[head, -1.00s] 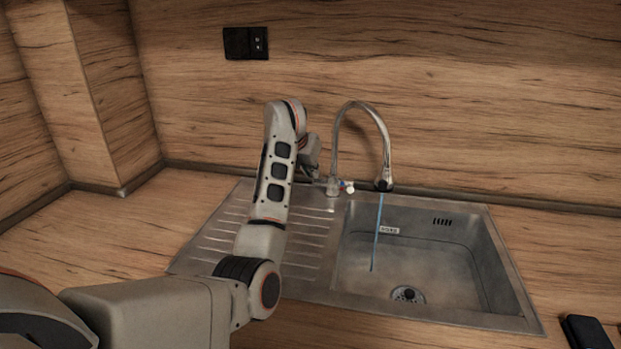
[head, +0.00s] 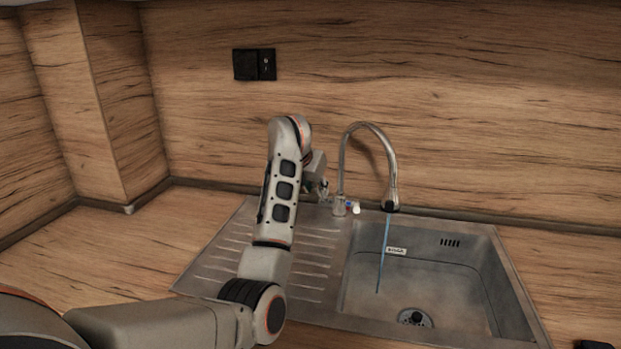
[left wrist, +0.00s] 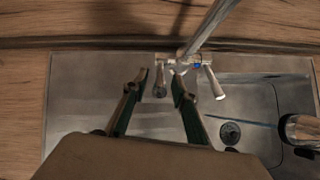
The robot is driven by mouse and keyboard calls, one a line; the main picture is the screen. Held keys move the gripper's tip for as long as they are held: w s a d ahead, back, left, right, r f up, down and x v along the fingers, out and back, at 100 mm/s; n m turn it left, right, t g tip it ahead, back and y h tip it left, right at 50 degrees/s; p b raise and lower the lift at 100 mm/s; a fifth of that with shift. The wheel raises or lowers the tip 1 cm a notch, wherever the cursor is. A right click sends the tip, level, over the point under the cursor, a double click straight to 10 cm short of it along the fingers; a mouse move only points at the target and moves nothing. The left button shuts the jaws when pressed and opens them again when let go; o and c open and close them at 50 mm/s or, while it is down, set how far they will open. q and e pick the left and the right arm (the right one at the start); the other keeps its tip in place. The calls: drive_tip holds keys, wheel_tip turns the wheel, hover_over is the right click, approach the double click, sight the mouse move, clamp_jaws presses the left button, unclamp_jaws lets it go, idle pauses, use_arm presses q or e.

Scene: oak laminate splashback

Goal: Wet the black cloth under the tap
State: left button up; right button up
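The chrome tap (head: 365,130) stands behind the sink, and a thin blue stream of water (head: 383,255) falls from its spout into the basin. My left gripper (head: 323,190) is beside the tap's base. In the left wrist view its two fingers (left wrist: 162,80) are apart, with a tap lever (left wrist: 160,88) between them; I cannot tell whether they touch it. A second lever (left wrist: 214,85) is to the right of the fingers. A dark item (head: 592,345) is cut off at the bottom right; I cannot tell whether it is the black cloth. My right gripper is out of view.
The steel sink has a basin (head: 460,285) with a drain (head: 415,317) on the right and a ribbed drainboard (head: 225,260) on the left. A wooden splashback (head: 480,120) with a black socket (head: 254,64) is close behind. The counter (head: 130,250) on the left is clear.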

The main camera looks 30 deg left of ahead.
use_arm(q)
drive_tip(key=v, duration=1)
idle(0.3)
